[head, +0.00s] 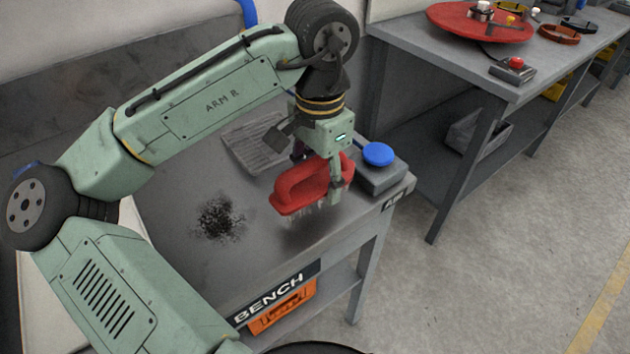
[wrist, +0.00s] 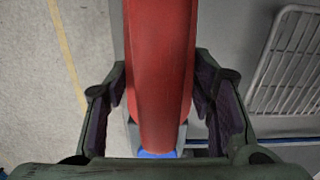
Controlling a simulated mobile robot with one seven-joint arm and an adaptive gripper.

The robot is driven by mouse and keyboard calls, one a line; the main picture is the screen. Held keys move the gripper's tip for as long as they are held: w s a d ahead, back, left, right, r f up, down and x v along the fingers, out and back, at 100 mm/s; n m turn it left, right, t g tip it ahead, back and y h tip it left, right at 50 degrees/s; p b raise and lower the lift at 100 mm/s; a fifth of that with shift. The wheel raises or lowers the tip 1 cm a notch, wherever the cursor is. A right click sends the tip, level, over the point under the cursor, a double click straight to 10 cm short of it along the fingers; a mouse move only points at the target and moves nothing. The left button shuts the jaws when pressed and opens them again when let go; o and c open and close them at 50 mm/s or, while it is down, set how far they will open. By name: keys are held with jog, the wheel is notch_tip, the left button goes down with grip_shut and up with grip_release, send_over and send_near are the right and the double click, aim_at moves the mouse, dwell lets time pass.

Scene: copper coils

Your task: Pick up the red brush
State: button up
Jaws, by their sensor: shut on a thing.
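The red brush (head: 301,190) has a looped handle and pale bristles pointing down. My gripper (head: 324,178) is shut on it and holds it above the bench top, near the front right corner. A shadow shows on the bench below the bristles. In the wrist view the red brush (wrist: 160,75) runs between the two dark fingers of my gripper (wrist: 162,100), one on each side. The far finger is partly hidden in the head view.
A grey box with a blue button (head: 378,154) stands on the bench (head: 250,262) just right of the brush. A pile of dark filings (head: 217,218) lies to the left. A wire rack (head: 256,143) lies behind. A second table (head: 420,42) stands at the back right.

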jog(key=s+d, duration=0.1)
jog(key=s, duration=0.3)
jog(key=s+d+r+b, duration=0.1)
jog(key=s+d, duration=0.1)
jog(key=s, duration=0.3)
jog(key=s+d+b, duration=0.1)
jog(key=s+d, duration=0.1)
jog(key=s, duration=0.2)
jog(key=shift+s+r, duration=0.15)
jog(key=shift+s, duration=0.05)
jog(key=o, duration=0.6)
jog(key=c, duration=0.4)
jog(key=shift+w, duration=0.1)
